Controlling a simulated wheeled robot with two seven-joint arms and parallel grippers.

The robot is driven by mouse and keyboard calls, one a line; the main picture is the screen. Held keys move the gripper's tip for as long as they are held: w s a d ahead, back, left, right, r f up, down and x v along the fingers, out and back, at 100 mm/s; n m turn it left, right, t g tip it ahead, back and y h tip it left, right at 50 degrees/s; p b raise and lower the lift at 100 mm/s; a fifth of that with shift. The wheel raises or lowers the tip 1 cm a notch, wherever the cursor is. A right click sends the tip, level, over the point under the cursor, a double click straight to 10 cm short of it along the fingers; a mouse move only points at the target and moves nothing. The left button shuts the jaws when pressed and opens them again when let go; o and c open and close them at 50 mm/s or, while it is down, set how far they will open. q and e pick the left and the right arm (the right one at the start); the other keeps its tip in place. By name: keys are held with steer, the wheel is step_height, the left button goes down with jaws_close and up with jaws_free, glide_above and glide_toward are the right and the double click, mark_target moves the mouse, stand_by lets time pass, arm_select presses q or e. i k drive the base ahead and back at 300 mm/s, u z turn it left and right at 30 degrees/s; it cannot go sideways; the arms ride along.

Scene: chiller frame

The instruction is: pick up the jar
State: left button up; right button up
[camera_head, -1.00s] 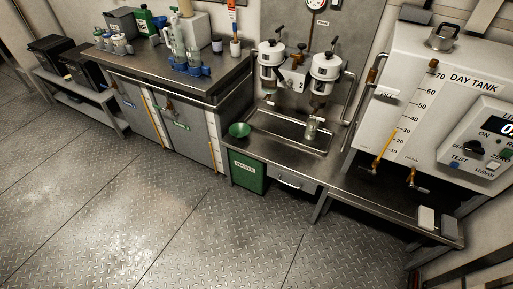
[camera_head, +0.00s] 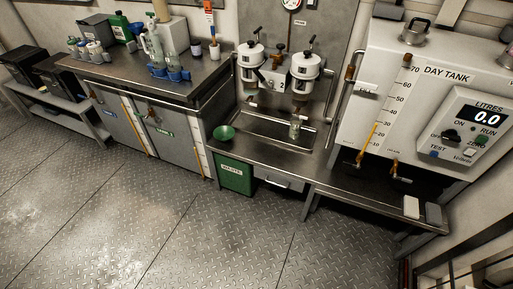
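A small clear glass jar (camera_head: 296,130) stands upright in the shallow steel tray (camera_head: 262,126) below the two white filter housings. It looks slightly greenish, and whether it holds anything is too small to tell. Neither of my grippers is in view, and nothing of mine touches the jar.
The white day tank (camera_head: 415,105) with taps is at the right. The floor (camera_head: 190,235) in front is clear.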

mark_target(295, 128)
steer(key=u, duration=1.3)
steer(key=i, duration=2.4)
steer(key=z, duration=2.2)
